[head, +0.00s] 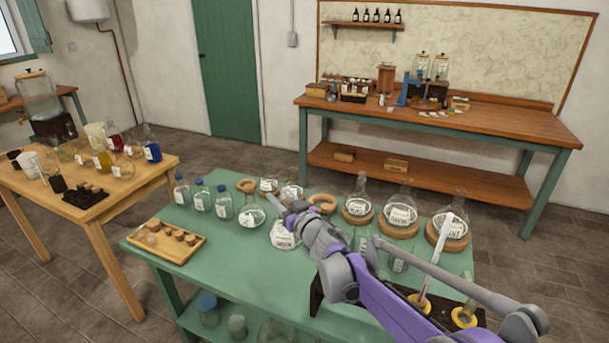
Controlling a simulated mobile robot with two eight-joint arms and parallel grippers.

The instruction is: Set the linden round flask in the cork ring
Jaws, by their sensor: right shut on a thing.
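My right gripper (287,211) reaches in from the lower right over the green table. It is shut on a clear round flask (284,240) with a white label, whose neck is largely hidden by the fingers. The label is too small to read surely, so I cannot confirm it is the linden one. An empty cork ring (322,203) lies just right of the gripper, partly behind my arm. My left gripper is out of view.
Labelled flasks (402,214) stand in cork rings along the right. Another round flask (250,216) is close left of the gripper, beside blue-capped bottles (202,197). A wooden tray (181,255) with corks lies front left. The green tabletop (235,275) is clear at front centre.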

